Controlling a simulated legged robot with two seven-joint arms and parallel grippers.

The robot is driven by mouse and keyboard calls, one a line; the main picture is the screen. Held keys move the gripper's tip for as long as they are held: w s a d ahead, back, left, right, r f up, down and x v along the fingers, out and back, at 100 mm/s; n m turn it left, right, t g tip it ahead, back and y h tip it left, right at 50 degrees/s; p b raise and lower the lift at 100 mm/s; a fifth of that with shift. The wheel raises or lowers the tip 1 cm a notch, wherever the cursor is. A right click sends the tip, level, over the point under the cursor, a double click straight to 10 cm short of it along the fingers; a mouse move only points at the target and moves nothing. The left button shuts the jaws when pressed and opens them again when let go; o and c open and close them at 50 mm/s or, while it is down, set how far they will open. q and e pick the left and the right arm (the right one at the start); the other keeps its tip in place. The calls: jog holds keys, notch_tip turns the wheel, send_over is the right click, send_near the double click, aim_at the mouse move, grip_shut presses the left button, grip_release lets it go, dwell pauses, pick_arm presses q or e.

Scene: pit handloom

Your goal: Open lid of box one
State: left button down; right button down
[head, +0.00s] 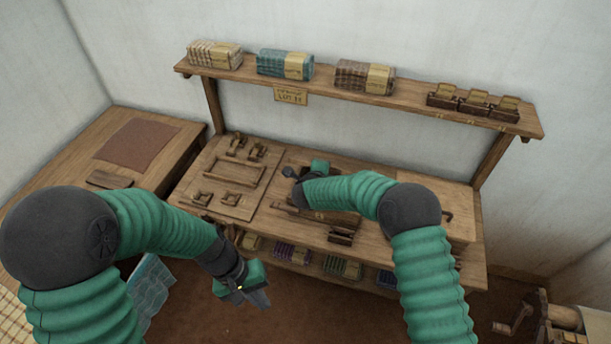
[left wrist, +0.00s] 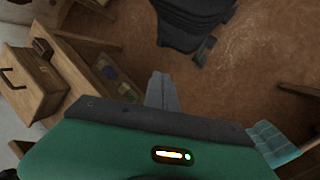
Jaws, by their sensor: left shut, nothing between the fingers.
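My left gripper (head: 262,300) hangs in front of the bench, low over the floor, apart from everything. In the left wrist view its fingers (left wrist: 162,92) are together with nothing between them. My right arm reaches over the bench from the right. Its gripper (head: 290,173) is small and partly hidden by the forearm, so I cannot tell its state. A wooden box with a dark handle (left wrist: 28,98) shows at the left of the left wrist view. The right end of the bench carries a light wooden box-like block (head: 445,200), partly behind my right arm. I cannot tell which is box one.
The upper shelf (head: 420,97) holds wrapped bundles (head: 285,64) and three small wooden holders (head: 473,100). Wooden fittings lie on a board (head: 222,180) on the bench's left. Coloured bundles (head: 292,252) sit beneath the bench. The floor (head: 330,310) in front is open.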

pick_arm(q)
jog(key=d+f+n+g+h, duration=0.25)
jog(key=d+h, duration=0.25)
jog(key=d, duration=0.5)
pick_arm(e)
jog(key=shift+d, duration=0.2)
pick_arm(q)
jog(key=w+d+r+n+t+h, duration=0.2)
jog(key=w+d+n+t+h, duration=0.2)
jog(key=w+d+n+h, duration=0.4)
jog(key=w+a+n+t+y, duration=0.1)
jog(key=w+a+n+t, duration=0.1)
jog(key=w+n+t, duration=1.05)
jog(key=w+a+f+n+t+y, duration=0.7)
jog(key=w+a+y, duration=0.2)
jog(key=y, duration=0.1)
jog(key=r+x, duration=0.2)
jog(key=x, duration=1)
jog(key=shift+r, duration=0.25)
